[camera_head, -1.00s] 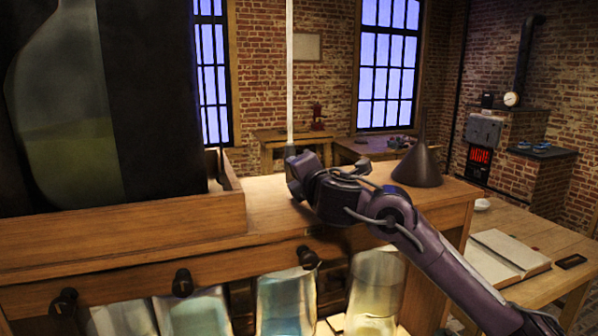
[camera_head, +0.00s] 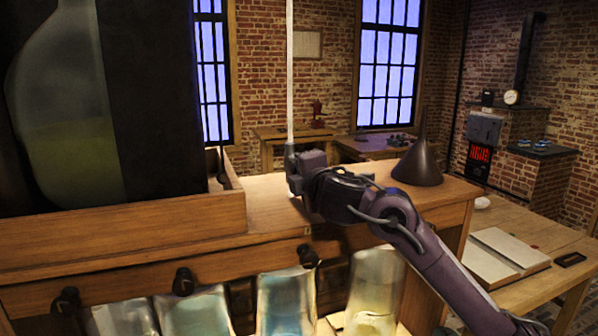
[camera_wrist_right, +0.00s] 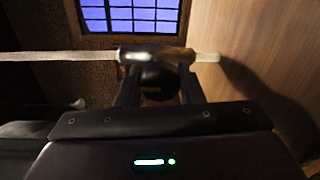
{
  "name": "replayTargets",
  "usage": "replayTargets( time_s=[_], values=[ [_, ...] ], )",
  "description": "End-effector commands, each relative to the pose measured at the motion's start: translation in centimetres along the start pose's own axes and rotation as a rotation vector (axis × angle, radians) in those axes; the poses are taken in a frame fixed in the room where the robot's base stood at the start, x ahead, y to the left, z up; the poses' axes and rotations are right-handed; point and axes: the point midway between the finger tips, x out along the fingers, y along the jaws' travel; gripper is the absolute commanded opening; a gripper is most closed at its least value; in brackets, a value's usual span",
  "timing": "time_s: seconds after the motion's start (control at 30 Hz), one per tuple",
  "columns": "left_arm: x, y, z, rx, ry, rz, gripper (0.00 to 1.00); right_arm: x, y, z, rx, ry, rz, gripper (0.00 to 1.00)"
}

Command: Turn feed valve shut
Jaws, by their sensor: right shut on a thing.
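A pale, thin feed tube (camera_head: 290,75) comes down from the top of the head view to my right gripper (camera_head: 297,166). In the right wrist view the tube (camera_wrist_right: 55,56) runs across the picture in front of my right gripper (camera_wrist_right: 158,72). A dark rounded piece, which looks like the handle of the feed valve (camera_wrist_right: 157,76), sits between the two fingers, and the gripper is shut on it. The fingers partly hide the valve, so its exact turn cannot be told. My left gripper is not in view.
Below the wooden bench top (camera_head: 270,200) stand several glass jars (camera_head: 286,300) with black knobs (camera_head: 183,281) above them. A dark funnel (camera_head: 418,165) stands right of my gripper. A wooden tray (camera_head: 130,232) with a large flask (camera_head: 65,110) is at left.

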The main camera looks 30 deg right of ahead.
Motion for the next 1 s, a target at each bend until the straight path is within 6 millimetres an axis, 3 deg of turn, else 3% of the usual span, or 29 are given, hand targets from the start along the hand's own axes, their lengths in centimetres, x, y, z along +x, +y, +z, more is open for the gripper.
replayTargets(
  time_s=[0.07, 0.1, 0.27, 0.63, 1.0],
  values=[
    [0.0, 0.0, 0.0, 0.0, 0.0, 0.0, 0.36, 0.0, -0.2, -0.1, 0.0, 0.001, -0.004, 0.11],
    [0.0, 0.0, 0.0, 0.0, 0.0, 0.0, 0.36, 0.0, -0.2, -0.1, 0.0, 0.001, -0.004, 0.35],
    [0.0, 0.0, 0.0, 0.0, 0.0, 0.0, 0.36, 0.0, -0.1, -0.1, -0.001, 0.001, -0.003, 0.56],
    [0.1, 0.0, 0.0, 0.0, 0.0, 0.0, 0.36, -0.6, -0.1, -0.1, -0.002, 0.002, -0.002, 0.56],
    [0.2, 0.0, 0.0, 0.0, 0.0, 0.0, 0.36, -6.2, 0.0, -0.1, -0.001, 0.003, 0.0, 0.56]
  ],
)
